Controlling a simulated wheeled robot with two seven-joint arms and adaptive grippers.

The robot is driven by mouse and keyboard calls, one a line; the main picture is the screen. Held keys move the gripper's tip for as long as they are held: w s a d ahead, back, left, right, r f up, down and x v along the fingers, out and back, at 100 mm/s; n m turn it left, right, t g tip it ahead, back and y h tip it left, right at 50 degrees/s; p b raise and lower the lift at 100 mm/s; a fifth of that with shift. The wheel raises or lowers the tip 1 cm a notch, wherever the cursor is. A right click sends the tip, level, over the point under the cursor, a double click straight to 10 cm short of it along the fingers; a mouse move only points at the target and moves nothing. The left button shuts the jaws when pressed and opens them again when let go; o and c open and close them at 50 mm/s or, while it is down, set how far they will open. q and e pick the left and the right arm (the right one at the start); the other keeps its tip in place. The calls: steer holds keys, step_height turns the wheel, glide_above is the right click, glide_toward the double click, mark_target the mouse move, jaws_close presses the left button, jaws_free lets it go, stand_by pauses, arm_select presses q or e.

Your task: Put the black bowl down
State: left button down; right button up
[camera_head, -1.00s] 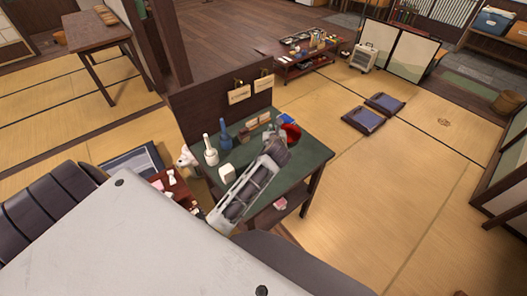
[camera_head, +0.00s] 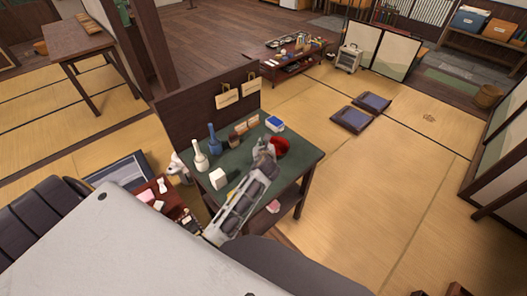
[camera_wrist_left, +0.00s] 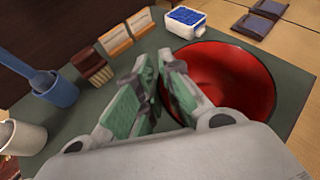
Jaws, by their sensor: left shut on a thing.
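The black bowl shows its red inside (camera_head: 281,147) at the right part of the green table (camera_head: 309,157) in the head view. In the left wrist view the bowl (camera_wrist_left: 235,80) fills the right side, its opening facing up. My left gripper (camera_head: 264,151) is at the bowl's left rim and shut on it. In the left wrist view its green-padded fingers (camera_wrist_left: 160,85) close over the near-left part of the rim. The bowl's underside is hidden, so I cannot tell whether it touches the table. My right gripper is not in view.
A blue-and-white box (camera_head: 275,124) stands behind the bowl. A brown brush (camera_wrist_left: 93,67), a blue cup (camera_wrist_left: 55,88) and a white bottle (camera_head: 200,157) stand on the left side. A white block (camera_head: 218,179) is near the front edge. A dark panel (camera_head: 207,109) rises behind.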

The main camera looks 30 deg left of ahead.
arm_select(q)
steer(key=shift+f, duration=1.85)
steer(key=shift+f, duration=0.1)
steer(key=c, duration=1.6)
jaws_free()
steer(key=shift+o, duration=0.2)
steer(key=shift+s, duration=0.1)
steer(key=v, duration=1.2)
